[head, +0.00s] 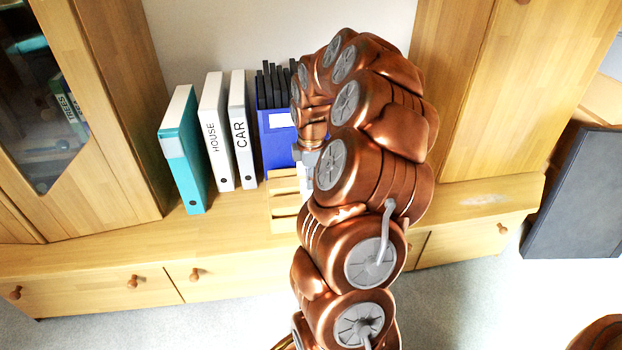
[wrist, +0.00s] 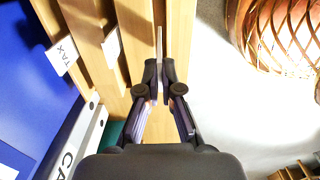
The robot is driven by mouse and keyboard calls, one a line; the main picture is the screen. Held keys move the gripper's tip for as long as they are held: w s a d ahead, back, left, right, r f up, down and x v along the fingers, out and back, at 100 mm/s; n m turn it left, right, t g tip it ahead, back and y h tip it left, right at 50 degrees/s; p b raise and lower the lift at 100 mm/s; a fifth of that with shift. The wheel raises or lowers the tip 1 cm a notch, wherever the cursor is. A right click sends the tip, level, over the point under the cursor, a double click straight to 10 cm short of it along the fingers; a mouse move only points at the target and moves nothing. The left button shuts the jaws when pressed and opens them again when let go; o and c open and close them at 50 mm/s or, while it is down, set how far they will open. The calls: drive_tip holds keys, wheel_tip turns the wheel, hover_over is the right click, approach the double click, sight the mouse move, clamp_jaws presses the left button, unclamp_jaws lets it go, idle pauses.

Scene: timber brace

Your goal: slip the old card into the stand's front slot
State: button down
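The wooden stand (head: 284,199) sits on the low cabinet in front of the blue file box, partly hidden by my arm. In the wrist view its slats (wrist: 181,28) run up the picture, with slots between them. My gripper (wrist: 160,72) points at the stand's front part, its fingertips close together on a thin pale card (wrist: 160,44) seen edge-on. The card lines up with the gap behind the front slat; how deep it sits I cannot tell. My arm hides the gripper and card in the head view.
A tab marked TAX (wrist: 62,56) and a blank white tab (wrist: 112,45) stand in the rear slots. Left are a teal binder (head: 184,150) and white HOUSE (head: 214,130) and CAR (head: 241,130) binders. A wicker basket (wrist: 285,35) is at the right in the wrist view.

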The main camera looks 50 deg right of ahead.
drive_tip(key=shift+f, duration=0.3)
drive_tip(key=shift+f+b, duration=0.4)
drive_tip(key=shift+f, duration=2.2)
drive_tip(key=c, duration=0.8)
unclamp_jaws()
drive_tip(key=shift+o, duration=0.2)
drive_tip(key=shift+r, duration=0.1)
drive_tip(key=shift+r+p, duration=2.35)
drive_tip(key=shift+r, duration=1.55)
